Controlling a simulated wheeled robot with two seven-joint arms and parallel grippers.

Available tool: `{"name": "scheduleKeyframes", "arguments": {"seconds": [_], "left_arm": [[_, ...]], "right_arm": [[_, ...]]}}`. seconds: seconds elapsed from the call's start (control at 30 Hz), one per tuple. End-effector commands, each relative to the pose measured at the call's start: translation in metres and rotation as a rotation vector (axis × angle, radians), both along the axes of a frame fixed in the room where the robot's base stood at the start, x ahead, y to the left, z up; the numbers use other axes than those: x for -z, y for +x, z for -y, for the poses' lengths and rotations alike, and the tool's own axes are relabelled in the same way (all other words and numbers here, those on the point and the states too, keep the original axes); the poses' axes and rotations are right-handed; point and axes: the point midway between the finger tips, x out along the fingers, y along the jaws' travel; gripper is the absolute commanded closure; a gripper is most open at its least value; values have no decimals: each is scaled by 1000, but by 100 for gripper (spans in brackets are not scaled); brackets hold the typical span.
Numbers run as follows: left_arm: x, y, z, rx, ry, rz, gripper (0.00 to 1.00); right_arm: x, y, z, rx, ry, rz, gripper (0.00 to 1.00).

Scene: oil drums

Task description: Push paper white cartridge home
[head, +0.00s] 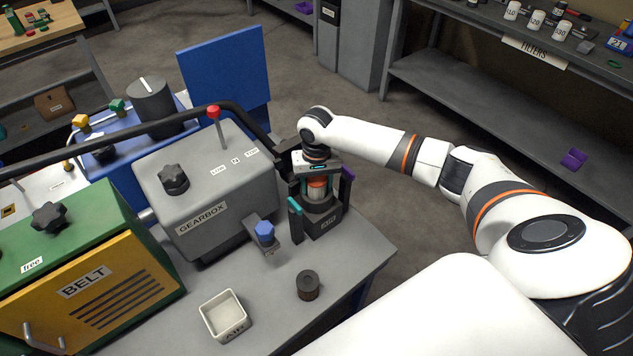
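The paper white cartridge (317,194), pale with an orange top, stands in the dark housing labelled AIR (322,220) at the bench's right end. Only part of it shows, and how deep it sits cannot be told. My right gripper (319,205) points down directly over it. Its dark fingers, one with a teal mark and one with a purple mark, stand apart on either side of the cartridge and housing. Contact between the gripper and the cartridge's top is hidden. My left gripper is not in view.
The grey gearbox (203,190) with a red-knobbed lever stands close left of the housing. A dark round cap (308,285) and a white tray (224,316) lie on the bench in front. A green and yellow belt unit (88,270) fills the left. A filter shelf (480,105) stands behind.

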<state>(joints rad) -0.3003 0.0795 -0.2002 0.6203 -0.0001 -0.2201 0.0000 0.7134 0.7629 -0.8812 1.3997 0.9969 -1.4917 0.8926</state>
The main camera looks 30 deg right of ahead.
Motion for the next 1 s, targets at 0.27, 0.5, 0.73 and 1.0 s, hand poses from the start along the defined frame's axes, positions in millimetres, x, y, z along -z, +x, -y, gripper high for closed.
{"name": "scheduleKeyframes", "arguments": {"seconds": [0.27, 0.5, 0.73, 1.0], "left_arm": [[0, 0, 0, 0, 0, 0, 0], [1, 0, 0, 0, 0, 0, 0], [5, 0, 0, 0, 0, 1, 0], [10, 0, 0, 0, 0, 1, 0]], "right_arm": [[0, 0, 0, 0, 0, 0, 25], [-9, 1, 0, -1, 0, 1, 25], [-53, 1, 0, -1, 1, 5, 25], [-103, 1, 0, 1, 1, 4, 25]]}}
